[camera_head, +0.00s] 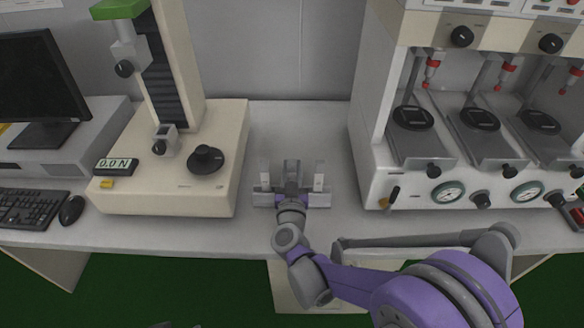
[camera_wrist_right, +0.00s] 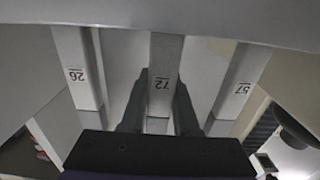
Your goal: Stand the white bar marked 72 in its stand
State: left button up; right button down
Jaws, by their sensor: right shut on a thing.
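The white bar marked 72 (camera_wrist_right: 164,65) is upright between the two dark fingers of my right gripper (camera_wrist_right: 160,110) in the right wrist view. The gripper is shut on it. In the head view, my right gripper (camera_head: 291,188) is at the pale stand (camera_head: 262,198) on the bench and hides much of the middle. A white bar on the left (camera_wrist_right: 80,60) and one on the right (camera_wrist_right: 241,85), each with a number, flank the held bar. Its lower end is largely hidden, so I cannot tell whether it is seated. My left gripper is not in view.
A cream force tester (camera_head: 215,130) stands close on the left. A large machine with several red-tipped stations (camera_head: 372,175) stands on the right. The bench (camera_head: 300,120) behind the stand is clear. A keyboard (camera_head: 35,206) and mouse (camera_head: 71,210) lie far left.

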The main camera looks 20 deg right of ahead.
jog(key=c, duration=0.6)
grip_release()
jog(key=v, duration=1)
jog(key=shift+s+r, duration=0.1)
jog(key=shift+s, duration=0.3)
jog(key=shift+a, duration=0.1)
